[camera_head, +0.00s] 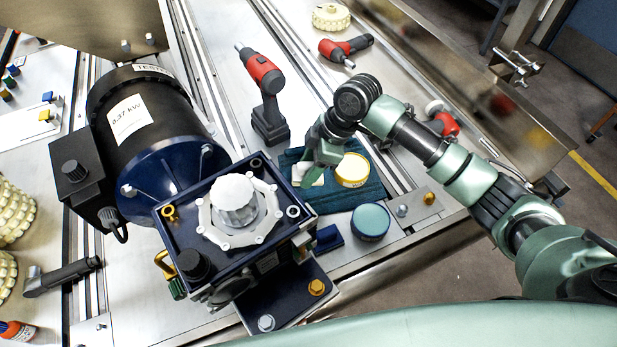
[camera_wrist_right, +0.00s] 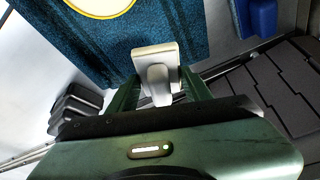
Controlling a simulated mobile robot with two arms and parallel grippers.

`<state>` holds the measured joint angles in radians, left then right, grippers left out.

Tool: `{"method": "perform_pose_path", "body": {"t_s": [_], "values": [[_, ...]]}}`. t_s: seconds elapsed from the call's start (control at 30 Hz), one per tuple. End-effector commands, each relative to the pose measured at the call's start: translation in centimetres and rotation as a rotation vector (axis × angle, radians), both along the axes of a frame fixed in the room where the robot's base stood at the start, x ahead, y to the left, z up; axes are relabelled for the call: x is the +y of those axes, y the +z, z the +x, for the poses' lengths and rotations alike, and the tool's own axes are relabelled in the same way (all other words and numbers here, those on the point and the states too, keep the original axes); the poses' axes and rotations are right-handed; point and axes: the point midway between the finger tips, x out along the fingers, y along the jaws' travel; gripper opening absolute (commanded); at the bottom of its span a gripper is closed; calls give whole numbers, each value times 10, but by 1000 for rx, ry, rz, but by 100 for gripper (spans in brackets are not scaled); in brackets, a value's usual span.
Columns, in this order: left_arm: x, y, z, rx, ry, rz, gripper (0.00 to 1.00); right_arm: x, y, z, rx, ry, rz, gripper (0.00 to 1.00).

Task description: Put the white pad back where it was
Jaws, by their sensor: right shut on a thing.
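The white pad (camera_head: 307,174) is at the left part of a dark teal cloth mat (camera_head: 340,199), beside a round yellow-lidded tin (camera_head: 352,170). My right gripper (camera_head: 322,160) reaches down to it from the right. In the right wrist view, my right gripper (camera_wrist_right: 160,95) is shut on the pad (camera_wrist_right: 155,58), which shows between its two green fingers. The pad is over the blue mat (camera_wrist_right: 190,30); I cannot tell whether it touches the mat. The yellow tin (camera_wrist_right: 105,3) shows at the top edge. My left gripper is not in view.
A blue motor gearbox (camera_head: 180,200) stands left of the mat. A teal round tin (camera_head: 370,221) and a dark blue block (camera_head: 326,238) are in front of the mat. A red drill (camera_head: 265,90) stands behind, with another red tool (camera_head: 345,48) farther back.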

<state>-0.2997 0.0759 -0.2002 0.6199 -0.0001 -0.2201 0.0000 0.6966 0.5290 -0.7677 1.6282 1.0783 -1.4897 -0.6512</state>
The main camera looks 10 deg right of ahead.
Motion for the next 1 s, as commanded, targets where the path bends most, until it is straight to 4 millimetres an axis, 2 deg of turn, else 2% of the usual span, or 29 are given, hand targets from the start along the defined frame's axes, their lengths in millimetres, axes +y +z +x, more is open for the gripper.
{"method": "perform_pose_path", "body": {"t_s": [0.17, 0.4, 0.77, 0.8, 0.87, 1.0], "values": [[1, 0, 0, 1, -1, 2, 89, 0, -13, 0, 1, 0, -1, 17], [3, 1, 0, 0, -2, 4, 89, 0, -46, 0, 0, -1, 0, 17], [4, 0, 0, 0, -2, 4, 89, 0, -50, 0, 0, 0, 0, 17], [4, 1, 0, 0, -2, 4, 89, 0, -50, 0, -1, 1, -1, 55], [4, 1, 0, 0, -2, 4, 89, 0, -49, 0, -1, 1, 0, 71], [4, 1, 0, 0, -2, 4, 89, 0, -49, 0, -1, 1, 0, 71]]}}
